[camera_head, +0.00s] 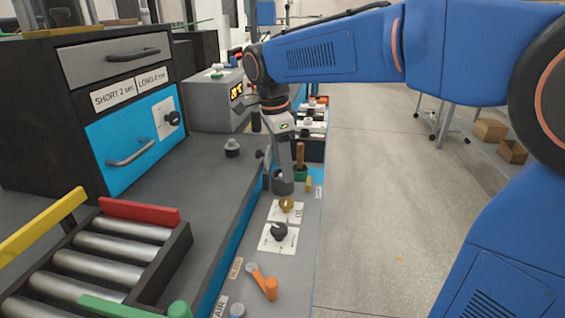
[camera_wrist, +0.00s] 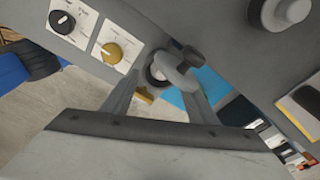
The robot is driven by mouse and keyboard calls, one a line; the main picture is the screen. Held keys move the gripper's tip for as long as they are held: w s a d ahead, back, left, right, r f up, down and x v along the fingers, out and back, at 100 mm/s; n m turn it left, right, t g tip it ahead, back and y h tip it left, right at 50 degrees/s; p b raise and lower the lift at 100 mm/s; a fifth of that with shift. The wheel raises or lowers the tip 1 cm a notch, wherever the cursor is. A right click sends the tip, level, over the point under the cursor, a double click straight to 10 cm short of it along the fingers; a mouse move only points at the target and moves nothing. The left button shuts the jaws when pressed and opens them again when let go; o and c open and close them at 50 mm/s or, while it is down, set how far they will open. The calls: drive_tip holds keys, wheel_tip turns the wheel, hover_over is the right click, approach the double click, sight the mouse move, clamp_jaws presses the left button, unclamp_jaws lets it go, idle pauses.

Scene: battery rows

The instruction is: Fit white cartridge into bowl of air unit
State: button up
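My gripper (camera_head: 284,170) points down at a dark grey bowl (camera_head: 282,185) on the grey panel beside the bench. In the wrist view my gripper (camera_wrist: 162,75) has its fingers apart, either side of a round rim with a pale centre (camera_wrist: 157,74). I see a gap between the left finger and this rim. A grey lobed piece (camera_wrist: 178,76) crosses close to the right finger; I cannot tell whether they touch. The pale centre may be the white cartridge, mostly hidden; I cannot tell for sure.
A yellow knob (camera_head: 287,204) and a black knob (camera_head: 279,230) stand on the panel in front of the bowl. An orange handle (camera_head: 270,287) lies nearer. A brown-handled tool (camera_head: 301,157) stands behind. A grey-capped piece (camera_head: 232,147) stands on the bench.

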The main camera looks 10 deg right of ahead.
drive_tip(key=shift+r, duration=0.15)
wheel_tip(320, 180, up, 17)
drive_tip(key=a, duration=0.2)
idle(0.4)
drive_tip(key=shift+s, duration=0.1)
